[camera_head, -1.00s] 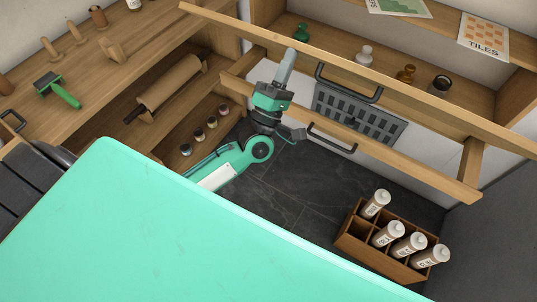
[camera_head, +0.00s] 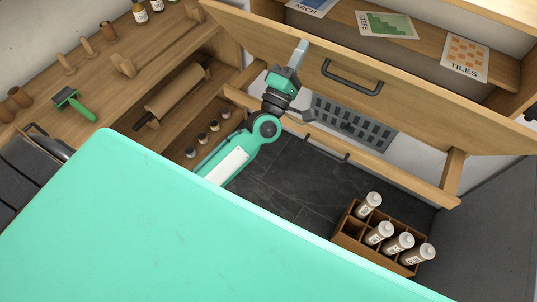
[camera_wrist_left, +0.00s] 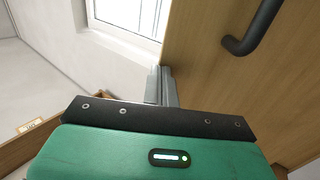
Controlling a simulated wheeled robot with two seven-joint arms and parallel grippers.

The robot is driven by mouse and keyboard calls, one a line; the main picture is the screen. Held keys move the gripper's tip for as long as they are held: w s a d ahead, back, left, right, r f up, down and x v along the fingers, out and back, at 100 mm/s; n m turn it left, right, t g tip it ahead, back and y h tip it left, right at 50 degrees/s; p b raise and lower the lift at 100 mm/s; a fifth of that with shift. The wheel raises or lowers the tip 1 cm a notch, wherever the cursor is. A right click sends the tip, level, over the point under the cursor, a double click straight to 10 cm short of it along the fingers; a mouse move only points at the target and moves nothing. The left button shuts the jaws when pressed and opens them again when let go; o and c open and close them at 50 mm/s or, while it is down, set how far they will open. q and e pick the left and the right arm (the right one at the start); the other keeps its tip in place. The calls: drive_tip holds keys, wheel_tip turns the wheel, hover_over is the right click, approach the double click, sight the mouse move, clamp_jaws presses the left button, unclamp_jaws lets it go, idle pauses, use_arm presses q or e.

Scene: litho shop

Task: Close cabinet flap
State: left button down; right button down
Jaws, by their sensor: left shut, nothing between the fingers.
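The cabinet flap (camera_head: 430,95) is a wide wooden panel with a dark bar handle (camera_head: 352,80). It is tilted, its outer face turned toward me, and it hides much of the shelf behind. My left gripper (camera_head: 300,48) is shut and empty, its fingertips overlapping the flap's face left of the handle. In the left wrist view the grey fingers (camera_wrist_left: 162,85) lie beside the flap's wooden face (camera_wrist_left: 225,85), with the handle (camera_wrist_left: 258,28) to the upper right. I cannot tell for certain whether they touch it. My right gripper is not in view.
Below the flap is an open wooden drawer frame (camera_head: 400,177) with its own handle. A wooden crate (camera_head: 352,255) of white-capped bottles stands on the dark floor (camera_head: 280,190). A workbench (camera_head: 100,75) with tools is at left; my mint-green body fills the front.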

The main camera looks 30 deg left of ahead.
use_arm(q)
drive_tip(key=shift+g, duration=0.4)
drive_tip(key=p+x, duration=0.1)
drive_tip(key=x, duration=0.1)
drive_tip(key=p+x, duration=0.1)
drive_tip(key=x, duration=0.2)
drive_tip(key=r+p+x, duration=0.1)
drive_tip(key=p+x, duration=0.1)
drive_tip(key=x, duration=0.1)
drive_tip(key=shift+s+r, duration=0.1)
drive_tip(key=shift+s, duration=0.15)
drive_tip(key=w+f+x, duration=0.1)
drive_tip(key=x, duration=1)
drive_tip(key=shift+f, duration=0.45)
drive_tip(key=shift+d, duration=0.1)
